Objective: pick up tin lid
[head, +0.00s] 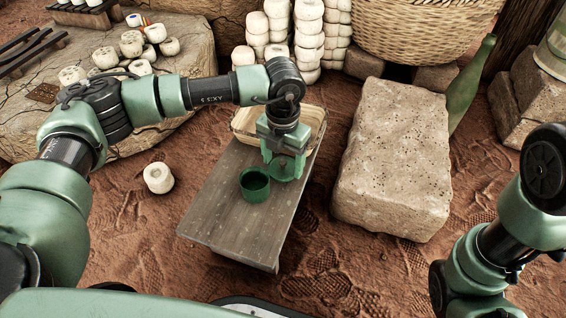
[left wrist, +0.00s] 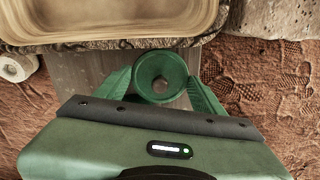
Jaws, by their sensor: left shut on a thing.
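My left gripper (head: 287,160) points down over the small wooden table. It is shut on the tin lid (head: 281,172), a green round piece that shows between the fingers. In the left wrist view the tin lid (left wrist: 160,66) is a green disc with a raised rim and a small darker centre, with a finger on each side. I cannot tell whether it is clear of the table. A green tin cup (head: 254,188) stands upright on the table, left of the gripper. My right gripper is out of view; only part of that arm shows.
The wooden table (head: 225,222) has free room at its front. A pale tray (head: 245,120) sits at its back, also in the left wrist view (left wrist: 95,38). A large stone block (head: 395,160) stands close on the right. A white roll (head: 158,178) lies on the ground at left.

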